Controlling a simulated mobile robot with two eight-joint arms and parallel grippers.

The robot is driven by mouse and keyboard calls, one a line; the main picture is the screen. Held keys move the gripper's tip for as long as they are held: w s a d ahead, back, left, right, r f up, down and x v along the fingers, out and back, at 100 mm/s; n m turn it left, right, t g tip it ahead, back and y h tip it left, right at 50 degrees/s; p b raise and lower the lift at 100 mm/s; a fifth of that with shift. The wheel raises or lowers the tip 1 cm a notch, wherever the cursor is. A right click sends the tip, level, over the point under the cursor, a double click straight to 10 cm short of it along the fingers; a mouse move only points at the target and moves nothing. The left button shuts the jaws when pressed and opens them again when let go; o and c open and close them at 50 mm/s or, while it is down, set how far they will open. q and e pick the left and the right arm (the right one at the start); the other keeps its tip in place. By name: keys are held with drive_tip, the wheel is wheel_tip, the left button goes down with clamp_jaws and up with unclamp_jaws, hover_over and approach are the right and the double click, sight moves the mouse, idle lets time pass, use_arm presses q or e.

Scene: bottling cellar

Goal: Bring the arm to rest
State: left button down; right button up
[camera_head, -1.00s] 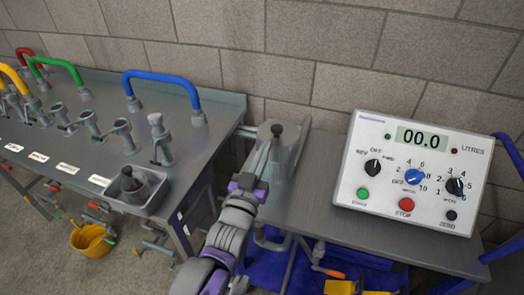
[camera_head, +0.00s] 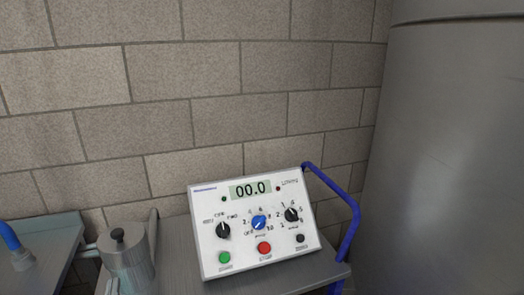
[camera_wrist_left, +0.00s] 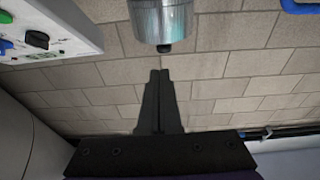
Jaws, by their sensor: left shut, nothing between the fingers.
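My left gripper (camera_wrist_left: 159,74) shows in the left wrist view, its two dark fingers together and empty. I cannot make it out in the head view. A metal pot with a black knob (camera_wrist_left: 162,22) shows at the top of the wrist view, just beyond the fingertips and apart from them in the picture. In the head view the pot (camera_head: 130,264) stands at the lower left on the grey table (camera_head: 180,232). My right gripper is in neither view.
A white control box (camera_head: 210,250) with knobs, buttons and a 00.0 display stands right of the pot. A blue rail (camera_head: 352,215) is beside it. A large grey cylinder (camera_head: 450,150) fills the right side. A block wall (camera_head: 240,70) lies behind.

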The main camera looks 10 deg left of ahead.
use_arm(q)
drive_tip(key=d+f+m+g+h, duration=0.3)
drive_tip(key=d+f+g+h, duration=0.4)
drive_tip(key=d+f, duration=0.55)
drive_tip(key=s+d+f+m+g+h, duration=0.2)
drive_tip(key=s+d+f+g, duration=0.4)
drive_tip(key=s+f, duration=0.4)
wheel_tip(320, 180, up, 20)
drive_tip(key=w+p, duration=0.1)
drive_tip(key=p, duration=1.5)
drive_tip(key=shift+f, duration=0.25)
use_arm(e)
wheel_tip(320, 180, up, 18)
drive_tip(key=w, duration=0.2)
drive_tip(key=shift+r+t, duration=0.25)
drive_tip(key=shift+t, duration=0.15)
use_arm(q)
drive_tip(key=shift+s, duration=0.1)
